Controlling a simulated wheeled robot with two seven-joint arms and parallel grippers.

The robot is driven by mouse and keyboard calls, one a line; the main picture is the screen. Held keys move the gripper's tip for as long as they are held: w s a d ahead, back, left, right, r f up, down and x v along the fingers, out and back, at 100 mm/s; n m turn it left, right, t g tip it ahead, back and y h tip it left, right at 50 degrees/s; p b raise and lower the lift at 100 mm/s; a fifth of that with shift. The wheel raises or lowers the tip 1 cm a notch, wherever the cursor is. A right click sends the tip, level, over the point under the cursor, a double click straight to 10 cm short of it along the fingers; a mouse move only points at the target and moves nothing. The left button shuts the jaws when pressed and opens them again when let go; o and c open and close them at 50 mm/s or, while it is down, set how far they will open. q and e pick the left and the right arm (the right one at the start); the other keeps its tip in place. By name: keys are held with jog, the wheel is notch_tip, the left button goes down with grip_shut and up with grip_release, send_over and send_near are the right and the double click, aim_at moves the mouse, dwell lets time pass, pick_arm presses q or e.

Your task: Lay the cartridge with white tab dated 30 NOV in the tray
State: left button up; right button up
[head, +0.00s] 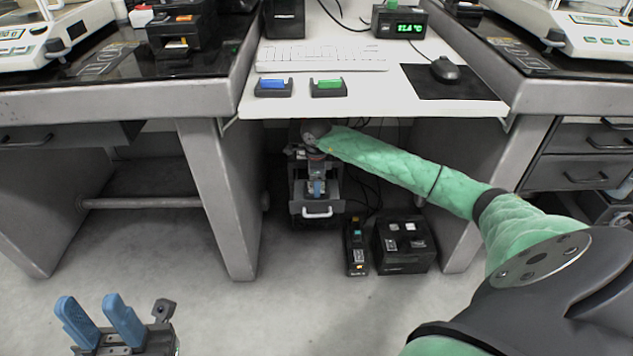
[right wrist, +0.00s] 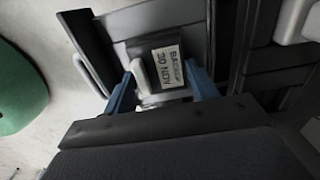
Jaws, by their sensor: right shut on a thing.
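My right gripper (head: 317,189) is under the desk, at the open tray (head: 317,211) of a dark machine, which has a pale handle. In the right wrist view its blue fingers (right wrist: 162,88) are shut on a dark cartridge (right wrist: 165,43). The cartridge has a white tab (right wrist: 138,73) and a pale label that appears to read 30 NOV. It is at the tray; I cannot tell whether it touches the tray floor. My left gripper (head: 94,315) is open and empty at the lower left, over the floor.
A narrow black holder (head: 356,262) and a wider black box (head: 404,262) with several pale-labelled items stand on the floor right of the machine. The desktop (head: 380,105) is above my right forearm, and desk legs (head: 218,195) flank the space. Open floor lies in front.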

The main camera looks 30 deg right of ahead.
jog(key=shift+f, duration=0.4)
dwell(0.6)
jog(key=o, duration=1.4)
jog(key=shift+o, duration=0.2)
jog(key=shift+r+p, duration=2.25)
jog(key=shift+r, duration=1.5)
jog(key=shift+s+f, duration=0.1)
